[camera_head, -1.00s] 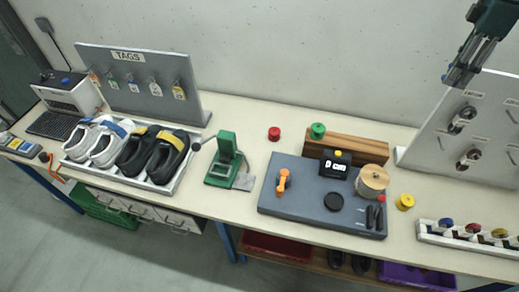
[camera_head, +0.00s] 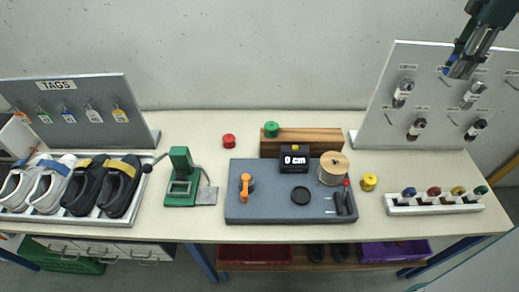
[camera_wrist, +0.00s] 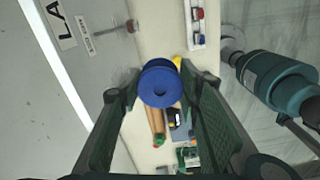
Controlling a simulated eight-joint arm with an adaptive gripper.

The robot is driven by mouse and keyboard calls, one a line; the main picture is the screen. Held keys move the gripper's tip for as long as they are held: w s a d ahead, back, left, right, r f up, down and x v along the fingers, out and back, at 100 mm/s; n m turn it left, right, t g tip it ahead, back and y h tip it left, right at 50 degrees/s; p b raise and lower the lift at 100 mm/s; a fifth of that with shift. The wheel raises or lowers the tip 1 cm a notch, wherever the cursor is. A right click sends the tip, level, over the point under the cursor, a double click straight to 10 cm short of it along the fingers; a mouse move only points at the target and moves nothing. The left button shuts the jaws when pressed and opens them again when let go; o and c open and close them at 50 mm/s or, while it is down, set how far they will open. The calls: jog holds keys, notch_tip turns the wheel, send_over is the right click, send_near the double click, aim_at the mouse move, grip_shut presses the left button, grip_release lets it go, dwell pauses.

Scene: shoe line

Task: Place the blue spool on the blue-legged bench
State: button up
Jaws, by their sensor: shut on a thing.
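My gripper (camera_head: 459,65) is at the upper right of the head view, high above the bench's right end and in front of the grey pegboard. It is shut on the blue spool (camera_wrist: 160,86), which shows between both fingers in the wrist view. In the head view only a small blue patch of the spool (camera_head: 449,71) shows at the fingertips. The bench (camera_head: 210,226) has a pale top and blue legs (camera_head: 203,262). The spool is held clear of the bench top.
A red spool (camera_head: 229,142) and a yellow spool (camera_head: 369,182) stand on the bench. A green spool (camera_head: 272,129) sits on a wooden block (camera_head: 310,136). A white rack (camera_head: 436,208) holds several coloured pieces at right. The grey pegboard (camera_head: 440,85) stands behind. The strip left of the red spool is bare.

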jog(key=shift+s+d, duration=0.55)
jog(key=shift+d, duration=0.35)
send_over(393, 173)
notch_tip(393, 173, down, 38)
jog(key=shift+d+f, duration=0.1)
jog(key=shift+f, duration=0.3)
jog(key=shift+f+b, duration=0.35)
jog(key=shift+f, duration=2.75)
jog(key=shift+f, duration=0.1)
jog(key=shift+f, duration=1.75)
jog(key=shift+f+b, duration=0.2)
jog(key=shift+b, duration=0.15)
